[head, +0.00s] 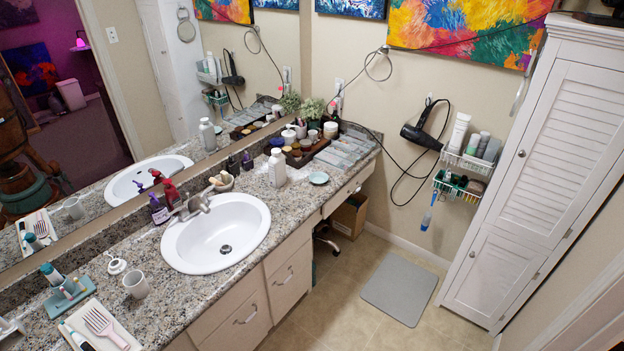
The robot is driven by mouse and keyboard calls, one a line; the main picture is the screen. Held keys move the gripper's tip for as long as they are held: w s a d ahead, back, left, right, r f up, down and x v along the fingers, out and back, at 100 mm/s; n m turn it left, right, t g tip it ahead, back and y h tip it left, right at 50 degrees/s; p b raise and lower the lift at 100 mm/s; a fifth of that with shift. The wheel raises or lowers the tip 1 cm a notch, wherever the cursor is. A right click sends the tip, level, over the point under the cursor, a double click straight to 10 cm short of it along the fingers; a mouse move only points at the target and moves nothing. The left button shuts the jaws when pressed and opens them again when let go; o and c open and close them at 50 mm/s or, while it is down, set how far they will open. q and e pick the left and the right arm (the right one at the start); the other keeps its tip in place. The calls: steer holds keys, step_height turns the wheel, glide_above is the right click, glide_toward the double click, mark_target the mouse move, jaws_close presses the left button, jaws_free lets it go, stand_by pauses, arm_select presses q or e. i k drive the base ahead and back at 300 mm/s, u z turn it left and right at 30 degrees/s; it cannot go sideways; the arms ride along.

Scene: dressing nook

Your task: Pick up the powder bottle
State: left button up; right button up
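A white bottle (277,167), which looks like the powder bottle, stands upright on the granite counter (170,300). It is beyond the sink, near the mirror side, and nothing grips it. Its label is too small to read. Its reflection shows in the mirror. Neither of my grippers is in view.
The white sink (216,235) with its faucet (193,205) lies in front of the bottle. Dark pump bottles (158,210), a small bowl (222,181), a brown organizer (305,152) and a small dish (318,178) stand around. A grey mat (400,287) lies on open floor.

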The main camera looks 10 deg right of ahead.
mark_target(277, 165)
steer(key=z, duration=0.65)
steer(key=i, duration=1.8)
steer(key=u, duration=1.5)
